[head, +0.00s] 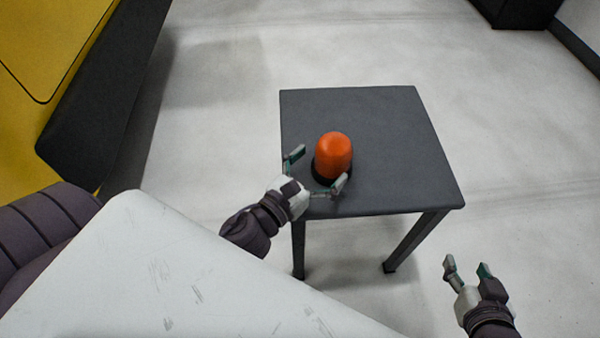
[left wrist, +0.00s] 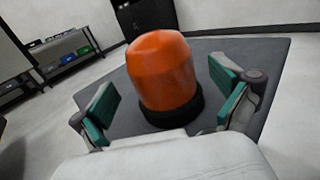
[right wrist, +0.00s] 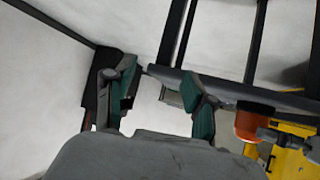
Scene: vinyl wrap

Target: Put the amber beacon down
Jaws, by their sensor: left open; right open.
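The amber beacon (head: 334,155) is an orange dome on a black base. It stands upright on the dark grey table (head: 390,130), near the table's front left part. In the left wrist view the beacon (left wrist: 163,75) sits between the open fingers of my left gripper (left wrist: 168,108), with a gap on each side. In the head view my left gripper (head: 318,170) reaches in from the front left with its fingers spread around the beacon's base. My right gripper (head: 467,268) is open and empty, off the table's front right. The beacon (right wrist: 254,122) also shows at the right of the right wrist view.
A yellow and black machine (head: 75,85) stands at the left. Shelves with bins (left wrist: 65,55) show in the left wrist view's background. The table top right of the beacon is clear, and the pale floor around the table is open.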

